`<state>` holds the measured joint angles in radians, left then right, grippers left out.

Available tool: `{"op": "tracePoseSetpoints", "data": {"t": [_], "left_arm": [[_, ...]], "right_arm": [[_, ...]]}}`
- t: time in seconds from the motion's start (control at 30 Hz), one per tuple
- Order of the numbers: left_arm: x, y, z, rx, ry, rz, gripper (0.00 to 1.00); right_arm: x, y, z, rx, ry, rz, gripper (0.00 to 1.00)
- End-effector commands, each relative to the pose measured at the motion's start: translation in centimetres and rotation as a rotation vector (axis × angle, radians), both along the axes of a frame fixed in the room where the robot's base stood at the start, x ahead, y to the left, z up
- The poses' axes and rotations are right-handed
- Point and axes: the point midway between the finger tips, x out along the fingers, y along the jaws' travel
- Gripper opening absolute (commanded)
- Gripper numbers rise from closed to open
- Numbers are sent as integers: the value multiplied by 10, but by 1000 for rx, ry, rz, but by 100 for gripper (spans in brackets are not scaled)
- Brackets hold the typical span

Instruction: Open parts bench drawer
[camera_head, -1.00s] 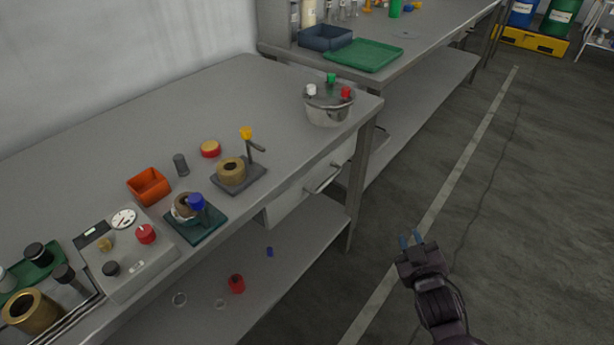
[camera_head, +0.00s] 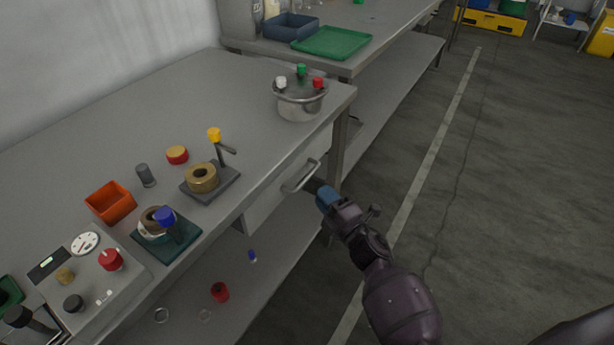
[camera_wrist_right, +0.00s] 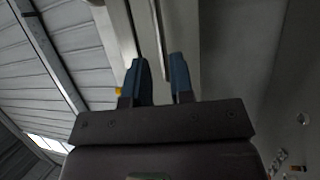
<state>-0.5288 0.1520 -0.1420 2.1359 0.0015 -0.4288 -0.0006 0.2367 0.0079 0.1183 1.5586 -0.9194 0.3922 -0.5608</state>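The parts bench drawer (camera_head: 262,207) is a grey front under the bench top and looks shut. Its bar handle (camera_head: 300,177) sticks out toward the aisle. My right gripper (camera_head: 318,188) is at the right end of the handle, its fingertips partly hidden in the head view. In the right wrist view the two blue fingers of my right gripper (camera_wrist_right: 160,82) are apart, and the handle bar (camera_wrist_right: 157,35) runs into the gap between them. I cannot tell whether either finger touches it. My left gripper is not in view.
The bench top (camera_head: 110,120) holds a steel pot (camera_head: 300,102), an orange bin (camera_head: 110,203), small fixtures and a gauge box (camera_head: 85,275). A bench leg (camera_head: 338,150) stands just right of the drawer. The aisle floor (camera_head: 480,210) is clear.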

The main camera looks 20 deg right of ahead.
Motion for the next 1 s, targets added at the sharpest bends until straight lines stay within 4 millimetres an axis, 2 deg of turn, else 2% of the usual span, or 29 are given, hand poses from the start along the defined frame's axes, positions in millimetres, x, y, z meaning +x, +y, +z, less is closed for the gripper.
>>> {"op": "tracePoseSetpoints", "data": {"t": [0.2, 0.4, 0.6, 0.87, 0.9, 1.0], "left_arm": [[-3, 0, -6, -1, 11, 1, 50], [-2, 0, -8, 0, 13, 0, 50], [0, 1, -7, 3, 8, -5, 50], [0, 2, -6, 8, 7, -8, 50], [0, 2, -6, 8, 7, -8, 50], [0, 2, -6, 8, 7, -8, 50]], "right_arm": [[36, 10, 5, 0, 1, 0, 22], [59, 16, 9, 2, 2, -1, 22], [68, 18, 11, 2, 3, -1, 22], [69, 18, 12, 2, 2, -2, 22], [69, 18, 12, 2, 2, -2, 20], [69, 18, 12, 2, 2, -2, 5]]}}
